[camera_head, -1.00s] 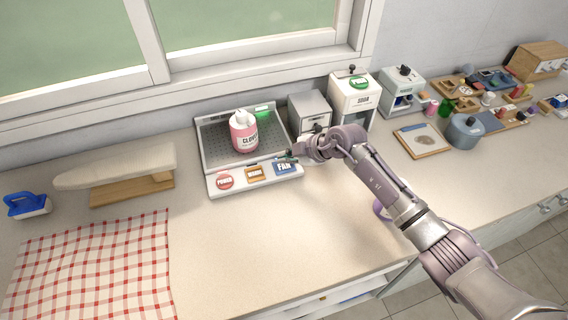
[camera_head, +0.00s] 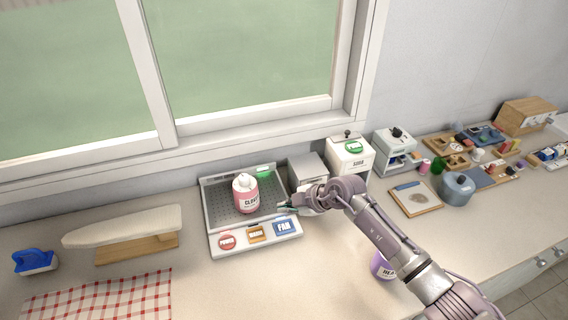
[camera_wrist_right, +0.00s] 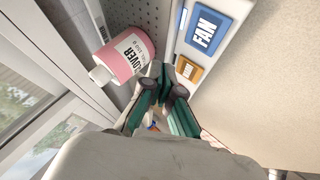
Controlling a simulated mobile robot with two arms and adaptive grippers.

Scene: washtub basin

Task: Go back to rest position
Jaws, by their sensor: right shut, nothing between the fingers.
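My right gripper (camera_head: 287,206) is shut and empty, above the right edge of the grey perforated tray (camera_head: 219,210), beside the blue FAN button (camera_head: 284,227). In the right wrist view its green-padded fingers (camera_wrist_right: 163,84) are together, with the pink bottle (camera_wrist_right: 127,52) to their left and the FAN button (camera_wrist_right: 206,31) above right. The pink bottle (camera_head: 245,196) with a white cap stands upright on the tray, apart from the gripper. My left gripper does not show in any view.
A small grey box (camera_head: 307,172) and a white SODA dispenser (camera_head: 350,157) stand behind the right arm. A purple container (camera_head: 381,265) is partly hidden by the arm. An ironing board (camera_head: 124,228) and checked cloth (camera_head: 100,297) lie left. The front middle counter is clear.

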